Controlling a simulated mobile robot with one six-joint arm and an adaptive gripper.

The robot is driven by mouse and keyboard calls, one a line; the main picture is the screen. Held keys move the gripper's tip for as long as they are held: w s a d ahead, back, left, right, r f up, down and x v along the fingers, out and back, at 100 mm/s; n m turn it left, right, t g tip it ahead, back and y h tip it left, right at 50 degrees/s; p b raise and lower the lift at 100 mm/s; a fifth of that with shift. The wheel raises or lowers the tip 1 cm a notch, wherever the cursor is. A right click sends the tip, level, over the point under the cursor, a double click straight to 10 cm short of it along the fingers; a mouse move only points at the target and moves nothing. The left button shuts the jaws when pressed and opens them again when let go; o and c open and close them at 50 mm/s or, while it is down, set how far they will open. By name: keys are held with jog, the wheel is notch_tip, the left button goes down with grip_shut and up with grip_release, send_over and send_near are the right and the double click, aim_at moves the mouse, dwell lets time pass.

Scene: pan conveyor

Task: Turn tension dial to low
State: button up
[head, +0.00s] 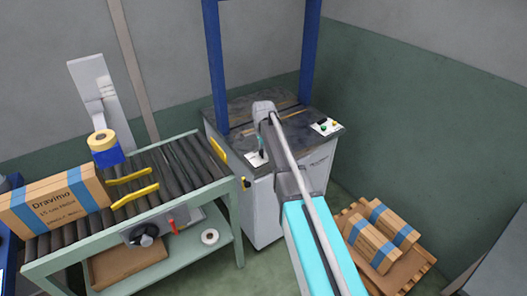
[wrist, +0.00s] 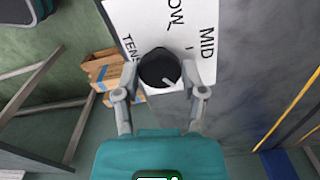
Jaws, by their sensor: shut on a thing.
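The tension dial (wrist: 157,70) is a black round knob with a white pointer mark, seen in the wrist view on a white label plate (wrist: 150,22). The plate shows "MID", part of "LOW" and part of "TENSION". The pointer mark lies toward the lower right of the knob, away from the printed words. My gripper (wrist: 166,76) is shut on the dial, one finger on each side. In the head view my gripper (head: 262,148) is at the plate (head: 256,160) on the machine's front corner; the dial itself is mostly hidden there.
The strapping machine (head: 273,205) has a blue arch (head: 214,65) and a second panel with buttons (head: 325,126). A roller conveyor (head: 178,165) with a carton (head: 55,202) stands at left. Cartons on a pallet (head: 415,275) stand at right.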

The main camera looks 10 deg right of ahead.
jog(key=n, duration=1.7)
jog(key=shift+s+n, duration=0.1)
jog(key=shift+n, duration=0.3)
jog(key=n, duration=0.5)
jog(key=shift+n, duration=0.3)
jog(key=o, duration=1.2)
jog(key=shift+c, duration=0.2)
jog(key=shift+m, duration=0.5)
